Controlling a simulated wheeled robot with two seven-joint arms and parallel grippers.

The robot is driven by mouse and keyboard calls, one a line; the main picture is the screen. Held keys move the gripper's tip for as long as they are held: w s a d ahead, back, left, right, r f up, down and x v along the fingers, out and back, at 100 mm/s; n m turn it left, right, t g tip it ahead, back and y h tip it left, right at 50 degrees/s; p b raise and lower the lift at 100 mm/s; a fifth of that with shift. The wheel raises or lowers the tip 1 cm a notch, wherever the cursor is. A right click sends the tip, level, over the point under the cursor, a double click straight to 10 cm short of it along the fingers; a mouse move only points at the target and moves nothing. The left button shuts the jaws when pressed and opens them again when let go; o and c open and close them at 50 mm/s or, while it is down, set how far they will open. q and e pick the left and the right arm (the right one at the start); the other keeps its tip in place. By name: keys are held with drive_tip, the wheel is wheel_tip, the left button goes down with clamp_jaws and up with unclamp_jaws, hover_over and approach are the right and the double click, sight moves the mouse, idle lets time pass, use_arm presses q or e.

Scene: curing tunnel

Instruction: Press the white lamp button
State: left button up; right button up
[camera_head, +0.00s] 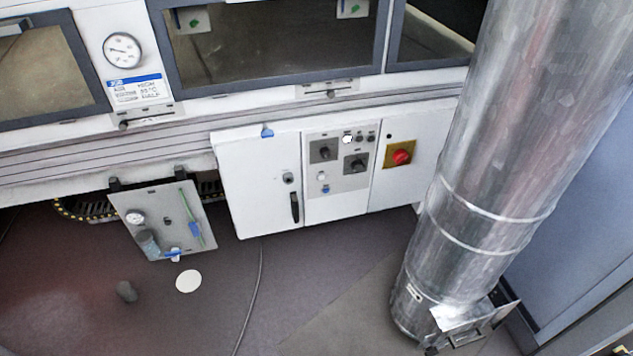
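A white cabinet (262,195) stands below the tunnel, with a control panel (340,205) on its front. A bright white round lamp or button (347,139) sits at the panel's top, beside small dark round parts. Lower left on the panel is another small whitish round part (321,176), with a blue part (325,189) just below it. These are too small to tell which is the white lamp button, or whether either is pressed. Two dark knobs on grey plates, one at the left (324,151) and one at the right (356,163), sit between them. Neither gripper is in view.
A red knob on a yellow plate (401,153) is right of the panel. A large silver duct (490,180) stands at the right. A grey plate with a gauge (165,220) hangs at lower left. The floor before the cabinet is mostly clear, with a thin cable (256,295).

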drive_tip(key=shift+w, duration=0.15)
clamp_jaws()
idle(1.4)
